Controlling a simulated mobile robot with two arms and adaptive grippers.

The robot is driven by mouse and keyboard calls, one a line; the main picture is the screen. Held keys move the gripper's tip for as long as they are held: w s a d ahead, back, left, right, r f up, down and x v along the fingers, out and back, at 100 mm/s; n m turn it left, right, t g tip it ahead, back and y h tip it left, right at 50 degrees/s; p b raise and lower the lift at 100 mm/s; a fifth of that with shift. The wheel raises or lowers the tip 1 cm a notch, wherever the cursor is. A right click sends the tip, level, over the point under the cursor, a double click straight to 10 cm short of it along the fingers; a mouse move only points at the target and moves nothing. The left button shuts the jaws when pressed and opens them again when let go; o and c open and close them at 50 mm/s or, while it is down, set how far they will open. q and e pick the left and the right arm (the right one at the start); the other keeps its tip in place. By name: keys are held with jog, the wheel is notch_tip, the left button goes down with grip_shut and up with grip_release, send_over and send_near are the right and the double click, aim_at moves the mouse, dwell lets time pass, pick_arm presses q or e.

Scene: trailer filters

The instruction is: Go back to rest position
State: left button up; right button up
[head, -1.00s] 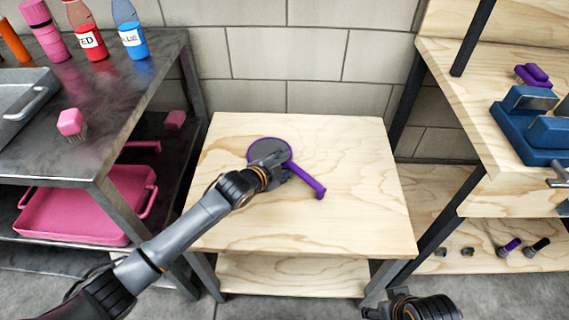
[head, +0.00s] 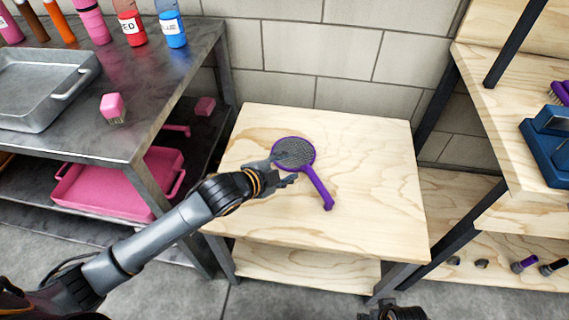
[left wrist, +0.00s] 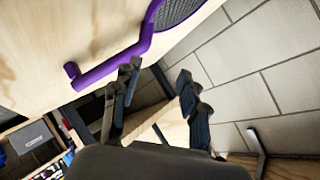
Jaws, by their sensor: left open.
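A purple-rimmed round mesh filter (head: 295,153) with a purple handle lies on the small wooden table (head: 385,200). Its handle points to the lower right. My left gripper (head: 287,172) is just left of and below the mesh, open and empty, and overlaps its left edge in the head view. In the left wrist view the two fingers (left wrist: 160,92) are apart with nothing between them, and the filter's handle (left wrist: 110,68) shows beyond them, clear of the fingers. A small part of my right arm's end (head: 393,312) shows at the bottom edge; its fingers cannot be made out.
At left a dark metal table (head: 110,130) carries a grey tray (head: 35,95), a pink brush (head: 112,107) and several bottles. A pink tray (head: 115,185) is on its lower shelf. At right a wooden bench (head: 490,110) holds a blue device (head: 550,145). A block wall stands behind.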

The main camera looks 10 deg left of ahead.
pick_arm(q)
jog(key=shift+s+a+r, duration=0.2)
jog(key=shift+s, duration=0.15)
pick_arm(e)
jog(key=shift+f, duration=0.4)
